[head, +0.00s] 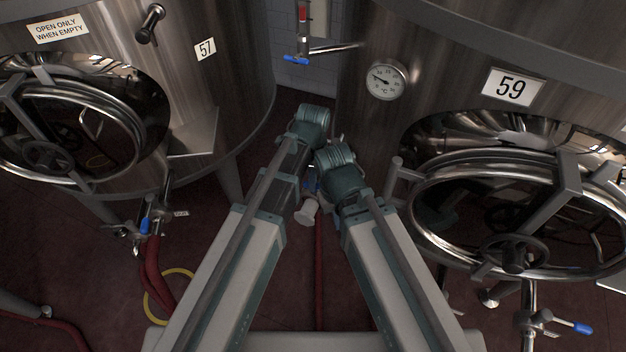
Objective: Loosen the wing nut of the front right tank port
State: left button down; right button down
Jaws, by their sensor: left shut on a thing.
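The steel tank labelled 59 (470,45) stands at the right. Between my two arms, a small blue part (311,184) and a pale round fitting (308,212) show low beside it, at the end of a red hose. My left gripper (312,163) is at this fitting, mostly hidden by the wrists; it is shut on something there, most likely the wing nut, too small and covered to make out. My right wrist is just right of the fitting. My right gripper is hidden behind it.
Tank 57 (225,75) stands at the left, with a blue-handled valve (146,226) and red hoses (152,268) below it. Another blue-handled valve (545,322) sticks out low at the right. Round hatches with handwheels project from both tanks.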

pick_arm(q)
jog(key=n, duration=0.4)
jog(key=shift+n, duration=0.3)
jog(key=n, duration=0.4)
jog(key=shift+n, duration=0.3)
jog(key=n, duration=0.3)
jog(key=shift+n, duration=0.3)
jog(key=n, duration=0.4)
jog(key=shift+n, duration=0.3)
jog(key=n, duration=0.4)
jog(key=shift+n, duration=0.3)
jog(key=n, duration=0.3)
jog(key=shift+n, duration=0.3)
jog(key=n, duration=0.3)
jog(key=shift+n, duration=2.1)
